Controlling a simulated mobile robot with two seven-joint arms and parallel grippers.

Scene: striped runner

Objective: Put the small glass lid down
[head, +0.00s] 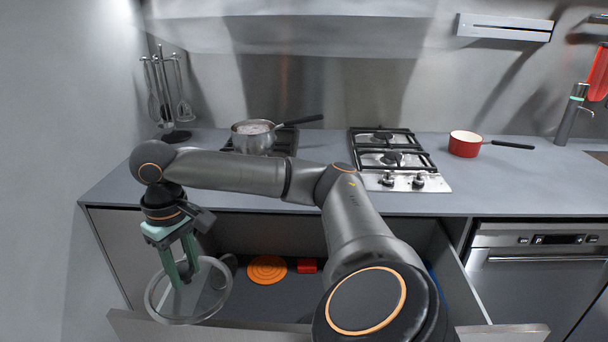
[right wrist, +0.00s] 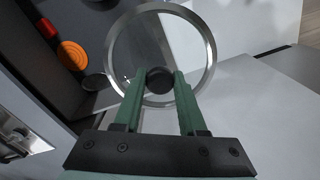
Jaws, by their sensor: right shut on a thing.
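The small glass lid (head: 205,305) is a clear disc with a metal rim. My right gripper (head: 185,275) is shut on its dark knob, and the lid hangs at the left end of the open drawer (head: 285,300), overlapping the drawer's front edge in the head view. I cannot tell how high it is above the drawer. In the right wrist view the lid (right wrist: 145,40) shows with its knob (right wrist: 159,80) between the fingertips of my right gripper (right wrist: 159,83). My left gripper is not in view.
The drawer holds an orange trivet (head: 267,269), a red item (head: 307,266) and a greyish round thing (head: 229,262), partly hidden. A steel pot (head: 252,138) stands on the left hob and a red saucepan (head: 465,144) on the counter (head: 490,185). Bare drawer floor shows around the trivet.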

